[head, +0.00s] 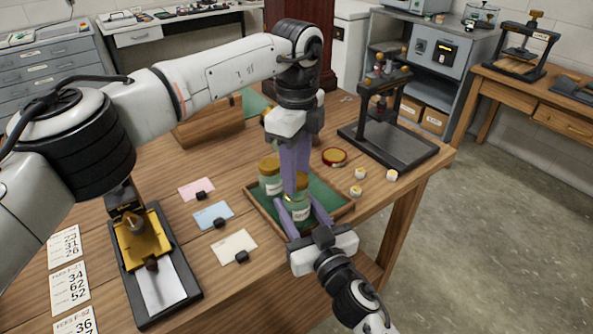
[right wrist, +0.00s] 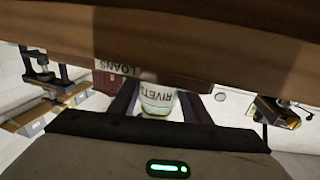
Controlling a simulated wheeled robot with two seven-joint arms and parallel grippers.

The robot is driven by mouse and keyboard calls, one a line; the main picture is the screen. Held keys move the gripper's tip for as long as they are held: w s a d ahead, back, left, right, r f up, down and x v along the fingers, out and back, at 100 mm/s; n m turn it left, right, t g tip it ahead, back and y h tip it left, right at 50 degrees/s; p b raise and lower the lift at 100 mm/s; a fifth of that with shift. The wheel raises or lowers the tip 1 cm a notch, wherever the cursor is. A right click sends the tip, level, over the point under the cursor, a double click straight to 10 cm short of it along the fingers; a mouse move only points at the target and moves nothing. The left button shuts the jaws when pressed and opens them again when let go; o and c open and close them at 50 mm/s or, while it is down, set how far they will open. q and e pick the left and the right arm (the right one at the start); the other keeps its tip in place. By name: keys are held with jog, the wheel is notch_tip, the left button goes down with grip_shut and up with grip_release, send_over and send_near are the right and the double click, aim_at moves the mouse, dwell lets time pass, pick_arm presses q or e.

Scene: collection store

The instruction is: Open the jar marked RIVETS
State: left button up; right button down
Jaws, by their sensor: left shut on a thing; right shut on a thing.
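The RIVETS jar (head: 299,213) is glass with a pale label and a gold-coloured lid. It stands upright at the front of a green-lined wooden tray (head: 262,213). Its lettering is inverted in the right wrist view (right wrist: 158,98). My right gripper (head: 301,208) comes from the front and is shut on the jar's body, one finger on each side. My left gripper (head: 297,187) points down from above and is shut on the lid, its fingers hiding much of it. Whether the lid is loose cannot be told.
Another gold-lidded jar (head: 268,178) stands in the tray just behind. A round red-and-gold dish or lid (head: 334,157), small pale pots (head: 356,191) and a black press stand (head: 388,146) are to the right. Cards (head: 213,214) and a yellow-and-black press (head: 142,241) lie left.

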pick_arm(q)
jog(key=shift+r, duration=2)
pick_arm(e)
jog(key=c, duration=0.9)
grip_release()
